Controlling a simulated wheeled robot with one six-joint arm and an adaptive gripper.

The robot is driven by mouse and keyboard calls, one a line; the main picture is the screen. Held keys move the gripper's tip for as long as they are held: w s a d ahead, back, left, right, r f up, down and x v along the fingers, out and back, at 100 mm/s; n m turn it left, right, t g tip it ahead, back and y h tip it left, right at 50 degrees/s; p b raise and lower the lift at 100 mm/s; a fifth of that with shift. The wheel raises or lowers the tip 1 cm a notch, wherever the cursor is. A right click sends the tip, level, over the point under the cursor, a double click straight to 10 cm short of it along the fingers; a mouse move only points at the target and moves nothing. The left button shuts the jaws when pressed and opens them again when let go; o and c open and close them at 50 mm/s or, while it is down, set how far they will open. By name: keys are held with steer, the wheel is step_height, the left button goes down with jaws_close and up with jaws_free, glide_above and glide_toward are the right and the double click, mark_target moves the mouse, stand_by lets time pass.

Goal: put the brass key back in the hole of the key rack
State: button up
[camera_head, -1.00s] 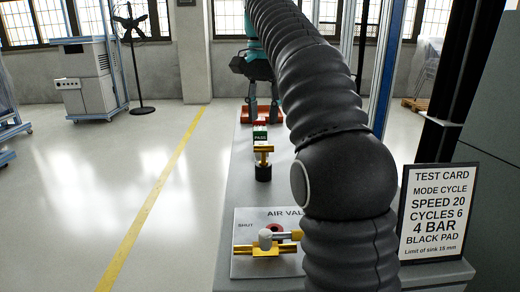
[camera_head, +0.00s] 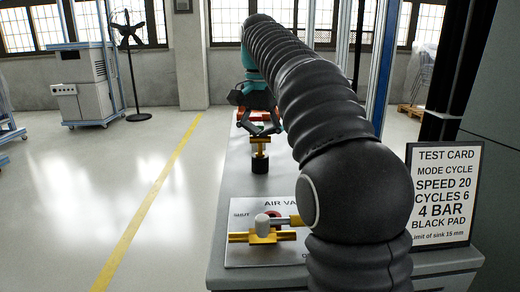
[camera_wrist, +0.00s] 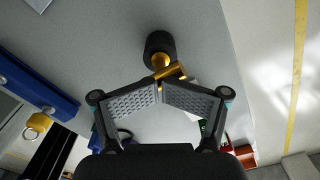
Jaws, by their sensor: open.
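The brass key (camera_head: 260,142) appears as a T-shaped brass piece standing upright on a black cylinder (camera_head: 260,166) on the grey bench. In the wrist view its crossbar (camera_wrist: 171,72) lies at my fingertips, with the black cylinder (camera_wrist: 158,46) beyond. I cannot tell for sure which thing is the key rack.
The air valve panel (camera_head: 240,258), with a brass valve, lies on the near bench. A test card (camera_head: 440,195) stands at the right. A red tray (camera_head: 243,116) is partly hidden beyond my gripper.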

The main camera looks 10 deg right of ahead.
steer(key=shift+c, duration=0.2)
steer(key=c, duration=0.5)
steer(key=shift+r, duration=0.1)
steer(key=shift+r+p, duration=0.25)
steer(key=shift+p, duration=0.2)
jaws_close()
steer(key=shift+r, duration=0.2)
steer(key=shift+r+p, duration=0.95)
steer(key=shift+p, duration=0.6)
steer(key=shift+r+p, duration=0.55)
steer(key=shift+r, duration=0.1)
steer(key=shift+r, duration=0.1)
